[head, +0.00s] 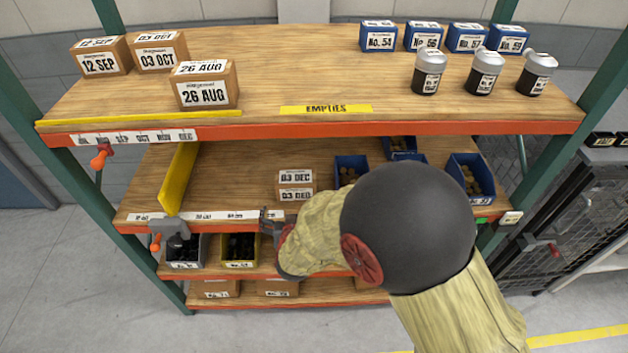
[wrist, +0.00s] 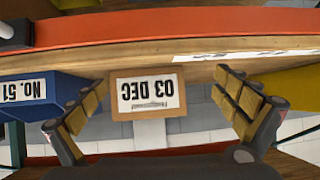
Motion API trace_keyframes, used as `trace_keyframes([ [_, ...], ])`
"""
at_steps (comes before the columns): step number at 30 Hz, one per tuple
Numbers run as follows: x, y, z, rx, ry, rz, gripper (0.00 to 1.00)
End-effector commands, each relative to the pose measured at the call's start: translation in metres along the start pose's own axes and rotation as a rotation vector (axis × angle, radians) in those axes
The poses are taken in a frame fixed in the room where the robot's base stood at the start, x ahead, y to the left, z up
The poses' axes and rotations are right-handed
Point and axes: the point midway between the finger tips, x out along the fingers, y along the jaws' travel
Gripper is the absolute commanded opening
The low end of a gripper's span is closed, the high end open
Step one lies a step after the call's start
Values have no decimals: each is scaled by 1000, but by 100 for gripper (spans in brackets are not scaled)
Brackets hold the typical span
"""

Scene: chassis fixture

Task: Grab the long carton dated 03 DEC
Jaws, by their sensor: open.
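The carton dated 03 DEC (head: 296,184) stands on the middle shelf, left of the blue bins. It is brown cardboard with white labels on its top and front. In the wrist view the carton (wrist: 117,113) faces me, with its label upside down. My gripper (head: 272,220) is at the front edge of the middle shelf, just in front of and a little left of the carton in the head view. In the wrist view my gripper (wrist: 158,88) is open, with one finger on each side of the carton and gaps on both sides. How deep the carton reaches is hidden.
Blue bins (head: 474,179) stand to the right on the middle shelf; one marked No. 51 (wrist: 42,92) is close to a finger. A yellow divider (head: 180,180) stands left. The upper shelf (head: 300,78) overhangs, holding other dated cartons (head: 206,96). Bare shelf lies left of the carton.

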Motion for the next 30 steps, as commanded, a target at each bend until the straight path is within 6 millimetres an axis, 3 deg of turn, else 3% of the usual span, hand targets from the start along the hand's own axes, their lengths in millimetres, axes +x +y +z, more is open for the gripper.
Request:
trace_keyframes([
  [1, 0, 4, -19, 5, 60, 22, 100],
  [3, -2, 12, -37, 3, 125, 50, 100],
  [6, -4, 17, -51, -8, 178, 70, 100],
  [17, 26, 20, -61, -19, 194, 75, 100],
  [25, 62, 21, -69, -19, 191, 74, 100],
  [30, 71, 21, -73, -19, 192, 73, 100],
])
